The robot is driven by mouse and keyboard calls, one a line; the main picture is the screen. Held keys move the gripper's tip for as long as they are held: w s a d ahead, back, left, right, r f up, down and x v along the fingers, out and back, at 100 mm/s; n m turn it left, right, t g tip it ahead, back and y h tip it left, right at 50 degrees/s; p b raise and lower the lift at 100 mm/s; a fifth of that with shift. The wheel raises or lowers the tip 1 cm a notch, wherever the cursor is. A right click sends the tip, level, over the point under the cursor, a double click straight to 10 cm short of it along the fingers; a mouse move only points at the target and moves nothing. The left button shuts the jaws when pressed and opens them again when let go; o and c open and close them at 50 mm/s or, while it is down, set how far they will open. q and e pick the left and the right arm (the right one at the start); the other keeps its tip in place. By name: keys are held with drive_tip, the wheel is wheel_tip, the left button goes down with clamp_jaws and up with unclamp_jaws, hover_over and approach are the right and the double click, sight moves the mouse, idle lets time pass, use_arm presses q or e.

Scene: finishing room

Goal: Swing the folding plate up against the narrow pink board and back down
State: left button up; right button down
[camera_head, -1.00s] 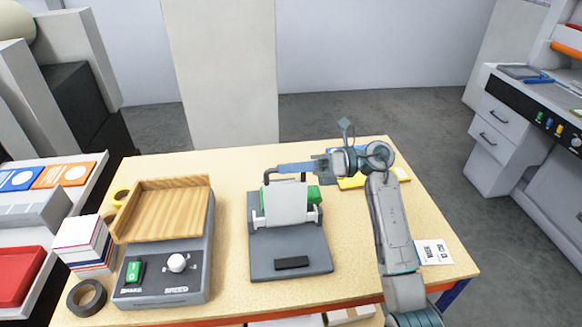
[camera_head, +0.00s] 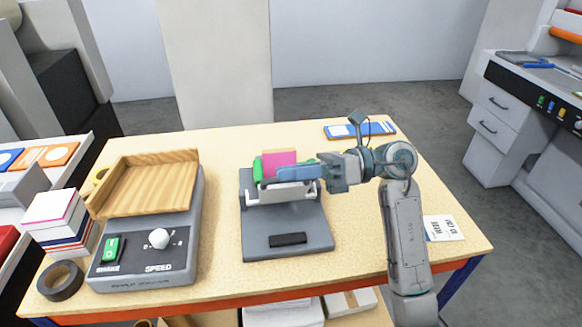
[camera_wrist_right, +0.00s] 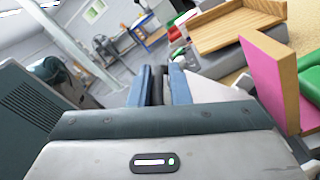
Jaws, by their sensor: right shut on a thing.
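The folding plate (camera_head: 282,194) is pale grey and hinged on a dark grey base (camera_head: 260,223). It is tilted toward me and shows as a thin, foreshortened strip. The narrow pink board (camera_head: 279,160) stands behind it, apart from it, with green blocks (camera_head: 257,170) beside it. In the wrist view the pink board (camera_wrist_right: 262,72) is at the right and the white plate (camera_wrist_right: 205,88) meets the fingers. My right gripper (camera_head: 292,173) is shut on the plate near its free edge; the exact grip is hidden. My left gripper is not in view.
A grey machine with a speed knob (camera_head: 158,238) and wooden tray (camera_head: 150,185) stands left. Tape (camera_head: 60,280) and stacked pads (camera_head: 53,222) lie farther left. A blue item (camera_head: 345,130) lies behind my right arm, and a printed card (camera_head: 443,228) lies right.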

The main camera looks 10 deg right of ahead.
drive_tip(key=c, duration=2.1)
unclamp_jaws()
drive_tip(key=shift+s+f, duration=0.2)
drive_tip(key=shift+c, duration=0.2)
drive_tip(key=o, duration=0.4)
drive_tip(key=shift+c, duration=0.2)
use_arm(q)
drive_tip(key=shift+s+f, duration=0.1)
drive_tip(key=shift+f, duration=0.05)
use_arm(e)
drive_tip(key=o, duration=0.3)
drive_tip(key=shift+w, duration=0.25)
drive_tip(key=shift+s+d, duration=0.15)
